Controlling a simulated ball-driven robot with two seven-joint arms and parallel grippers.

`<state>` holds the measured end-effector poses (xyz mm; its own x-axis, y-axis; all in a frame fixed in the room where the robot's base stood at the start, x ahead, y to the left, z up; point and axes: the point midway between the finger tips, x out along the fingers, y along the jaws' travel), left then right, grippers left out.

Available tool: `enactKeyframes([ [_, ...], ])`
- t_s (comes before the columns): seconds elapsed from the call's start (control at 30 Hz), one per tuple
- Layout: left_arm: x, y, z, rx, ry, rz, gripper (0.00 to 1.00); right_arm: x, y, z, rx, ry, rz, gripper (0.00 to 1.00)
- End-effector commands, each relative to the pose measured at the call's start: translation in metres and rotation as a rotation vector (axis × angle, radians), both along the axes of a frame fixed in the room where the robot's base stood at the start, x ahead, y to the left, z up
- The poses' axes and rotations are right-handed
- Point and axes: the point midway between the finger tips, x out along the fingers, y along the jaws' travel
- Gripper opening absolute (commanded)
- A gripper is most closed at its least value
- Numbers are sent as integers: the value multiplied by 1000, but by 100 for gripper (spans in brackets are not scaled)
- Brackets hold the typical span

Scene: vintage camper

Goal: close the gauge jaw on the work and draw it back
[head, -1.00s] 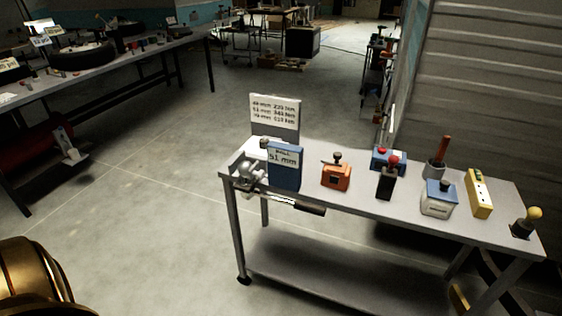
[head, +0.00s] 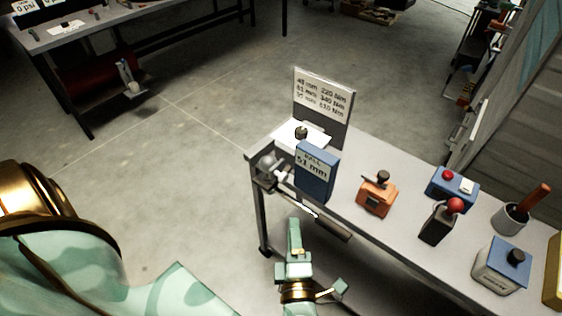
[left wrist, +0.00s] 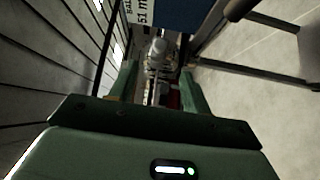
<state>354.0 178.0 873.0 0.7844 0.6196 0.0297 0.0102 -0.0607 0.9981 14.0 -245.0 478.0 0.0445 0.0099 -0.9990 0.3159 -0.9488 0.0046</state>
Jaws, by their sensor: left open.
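A silver metal fixture with a rounded ball-like part (head: 267,168) sits at the near left corner of the bench, beside a blue block marked 51 mm (head: 315,172). I cannot tell which part of it is the gauge jaw. My left gripper (head: 294,226), mint green, is in front of the bench's left end, apart from the fixture. In the left wrist view its two fingers are open with nothing held, and the silver rounded part (left wrist: 158,48) shows beyond the gap between them. A dark-handled bar (head: 331,228) juts from the bench's front edge. My right gripper is out of view.
The bench top (head: 372,157) also carries an orange box (head: 377,196), a blue button box (head: 452,188), a black red-knobbed device (head: 440,222) and a blue-lidded canister (head: 501,268). A sign (head: 322,97) stands behind.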

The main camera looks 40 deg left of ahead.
Motion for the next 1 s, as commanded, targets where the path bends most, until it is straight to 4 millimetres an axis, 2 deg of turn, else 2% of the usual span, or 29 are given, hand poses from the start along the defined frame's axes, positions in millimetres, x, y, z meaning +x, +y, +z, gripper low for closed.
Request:
enactKeyframes([
  [0.17,3,8,2,-66,-8,40,48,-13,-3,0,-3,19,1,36],
  [0.33,29,30,2,-58,-10,38,48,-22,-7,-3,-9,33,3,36],
  [0.7,98,88,1,-57,-8,39,48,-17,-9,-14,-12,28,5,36],
  [0.83,112,100,1,-58,-8,38,48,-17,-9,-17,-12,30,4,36],
  [1.0,120,107,2,-60,-8,38,48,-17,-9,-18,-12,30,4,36],
])
